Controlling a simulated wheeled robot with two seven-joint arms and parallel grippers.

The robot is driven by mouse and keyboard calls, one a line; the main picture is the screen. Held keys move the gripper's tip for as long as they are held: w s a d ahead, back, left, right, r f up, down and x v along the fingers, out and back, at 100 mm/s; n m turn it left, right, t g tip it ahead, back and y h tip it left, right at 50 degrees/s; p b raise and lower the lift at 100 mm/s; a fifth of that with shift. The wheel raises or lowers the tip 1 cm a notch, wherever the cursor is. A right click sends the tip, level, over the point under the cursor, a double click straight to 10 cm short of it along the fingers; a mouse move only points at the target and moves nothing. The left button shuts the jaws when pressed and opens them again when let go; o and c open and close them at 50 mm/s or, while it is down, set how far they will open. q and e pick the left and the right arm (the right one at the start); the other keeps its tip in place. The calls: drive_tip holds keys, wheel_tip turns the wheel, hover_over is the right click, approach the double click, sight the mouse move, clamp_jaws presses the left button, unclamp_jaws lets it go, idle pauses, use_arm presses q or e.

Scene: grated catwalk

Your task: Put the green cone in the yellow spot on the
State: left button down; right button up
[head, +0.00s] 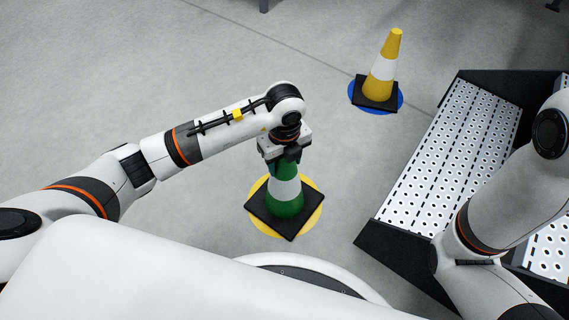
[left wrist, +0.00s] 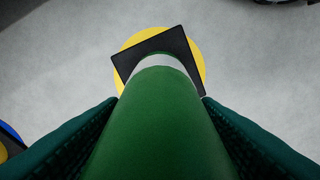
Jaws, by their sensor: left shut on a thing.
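The green cone (head: 285,205) has a white band and a square black base. It stands upright over the round yellow spot (head: 312,222) on the floor, whose rim shows around the base. I cannot tell whether the base touches the floor. My left gripper (head: 286,155) points down and is shut on the cone's upper part. In the left wrist view the green cone (left wrist: 160,120) fills the space between the two fingers, with the yellow spot (left wrist: 200,62) beyond its base. My right gripper is out of view; only the right arm shows.
A yellow cone (head: 381,72) with a white band stands on a blue spot (head: 398,104) at the back right. A perforated metal step with dark edges (head: 440,150) lies to the right, beside my right arm. The grey floor to the left and behind is clear.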

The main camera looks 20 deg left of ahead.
use_arm(q)
drive_tip(key=shift+r, duration=0.1)
drive_tip(key=shift+c, duration=2.4)
unclamp_jaws()
